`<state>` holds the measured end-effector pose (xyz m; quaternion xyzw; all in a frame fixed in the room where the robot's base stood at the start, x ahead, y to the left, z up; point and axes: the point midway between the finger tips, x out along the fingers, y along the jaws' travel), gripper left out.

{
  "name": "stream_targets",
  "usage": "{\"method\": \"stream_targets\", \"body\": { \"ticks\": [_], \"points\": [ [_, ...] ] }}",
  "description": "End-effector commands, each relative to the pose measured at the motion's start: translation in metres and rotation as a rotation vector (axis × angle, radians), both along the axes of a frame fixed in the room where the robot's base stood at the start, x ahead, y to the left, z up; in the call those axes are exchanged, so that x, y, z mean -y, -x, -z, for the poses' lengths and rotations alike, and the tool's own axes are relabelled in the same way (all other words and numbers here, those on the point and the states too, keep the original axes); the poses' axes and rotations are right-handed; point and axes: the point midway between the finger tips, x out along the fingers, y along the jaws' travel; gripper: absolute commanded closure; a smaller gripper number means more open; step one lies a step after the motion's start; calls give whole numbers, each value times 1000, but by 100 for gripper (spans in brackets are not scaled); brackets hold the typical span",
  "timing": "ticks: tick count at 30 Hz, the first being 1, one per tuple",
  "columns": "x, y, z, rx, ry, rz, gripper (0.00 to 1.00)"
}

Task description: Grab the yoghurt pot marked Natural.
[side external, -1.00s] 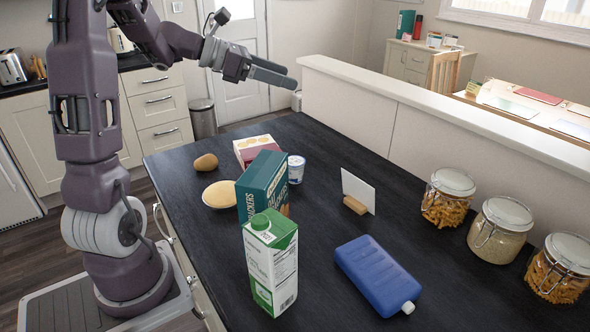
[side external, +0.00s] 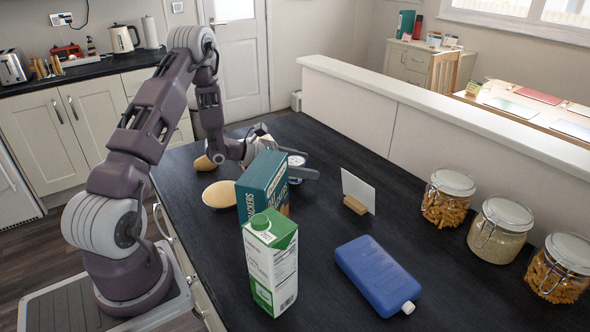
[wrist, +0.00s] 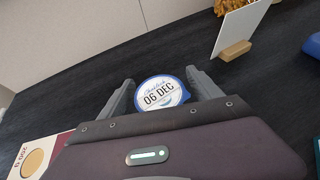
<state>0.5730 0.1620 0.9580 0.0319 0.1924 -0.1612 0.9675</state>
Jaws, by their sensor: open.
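A small yoghurt pot (side external: 297,160) with a blue-rimmed lid stands on the dark worktop behind the crackers box. In the wrist view, the pot's lid (wrist: 160,92) reads "06 DEC" under blue script; the word Natural is not visible. My gripper (wrist: 163,86) is open, with one finger on each side of the pot. I cannot tell whether the fingers touch it. In the side view my gripper (side external: 294,158) is low over the worktop, partly hidden by the crackers box.
The teal crackers box (side external: 262,189) and a green-and-white carton (side external: 271,262) stand in front. A potato (side external: 204,163) and a pale round item (side external: 219,194) lie left. A white card in a wooden holder (side external: 355,204) stands right.

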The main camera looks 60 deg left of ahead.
Motion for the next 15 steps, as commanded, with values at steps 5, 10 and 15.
{"method": "stream_targets", "body": {
  "ticks": [5,10,15],
  "points": [
    [0,-1,0,0,0,0,26],
    [0,-1,0,0,0,0,56],
    [0,-1,0,0,0,0,89]
  ]
}}
